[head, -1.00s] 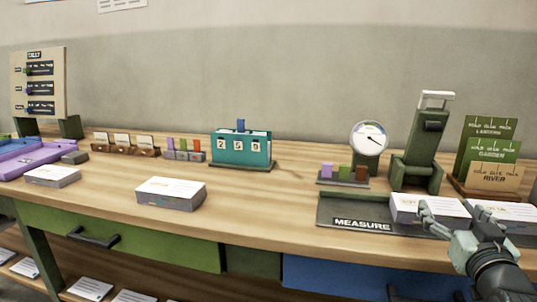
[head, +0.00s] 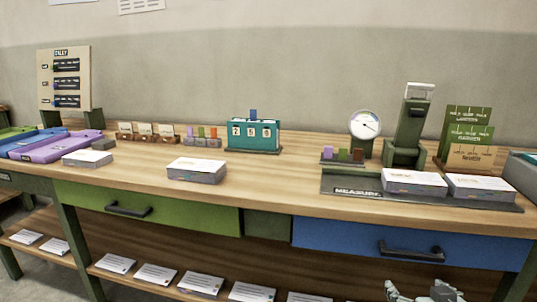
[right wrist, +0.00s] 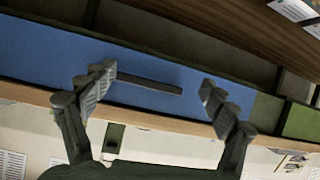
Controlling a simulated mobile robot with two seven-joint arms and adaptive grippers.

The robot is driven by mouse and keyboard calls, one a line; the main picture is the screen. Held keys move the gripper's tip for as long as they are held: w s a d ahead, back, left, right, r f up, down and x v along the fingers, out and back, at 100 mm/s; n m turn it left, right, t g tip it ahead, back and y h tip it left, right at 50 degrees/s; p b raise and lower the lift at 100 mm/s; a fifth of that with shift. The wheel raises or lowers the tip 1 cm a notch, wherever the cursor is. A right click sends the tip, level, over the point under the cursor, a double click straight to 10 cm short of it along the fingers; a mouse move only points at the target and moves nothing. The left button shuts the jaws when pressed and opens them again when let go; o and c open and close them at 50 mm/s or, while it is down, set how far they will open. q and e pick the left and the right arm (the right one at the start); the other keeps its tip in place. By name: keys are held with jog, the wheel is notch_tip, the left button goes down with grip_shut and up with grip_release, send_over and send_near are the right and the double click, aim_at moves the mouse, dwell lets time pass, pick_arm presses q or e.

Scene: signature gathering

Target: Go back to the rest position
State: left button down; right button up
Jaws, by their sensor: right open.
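My right gripper (head: 425,290) is at the bottom edge of the head view, in front of the blue drawer (head: 350,241) and below the table top. In the right wrist view my right gripper (right wrist: 160,88) is open, its two fingers wide apart with nothing between them. The blue drawer's dark handle (right wrist: 145,84) shows beyond the fingers. My left gripper is not in view.
The wooden table (head: 280,190) carries card stacks (head: 415,182), a dark measure tray (head: 345,185), a dial gauge (head: 365,124), a teal counter (head: 253,134) and a tally board (head: 64,78). A green drawer (head: 190,215) is shut. A lower shelf (head: 130,250) holds several card stacks.

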jog(key=s+a+f+g, duration=0.1)
jog(key=s+f+g, duration=0.2)
jog(key=s+f, duration=0.5)
jog(key=s+a+f+n+g, duration=0.1)
jog(key=s+a+f+g, duration=0.1)
jog(key=s+f, duration=0.6)
jog(key=s+a+f+n+g, duration=0.1)
jog(key=s+f+g, duration=0.3)
jog(key=s+f, duration=0.4)
notch_tip(320, 180, down, 4)
jog(key=shift+a+f+g+y, duration=0.15)
jog(key=shift+a+g+y, duration=0.15)
jog(key=shift+a, duration=0.4)
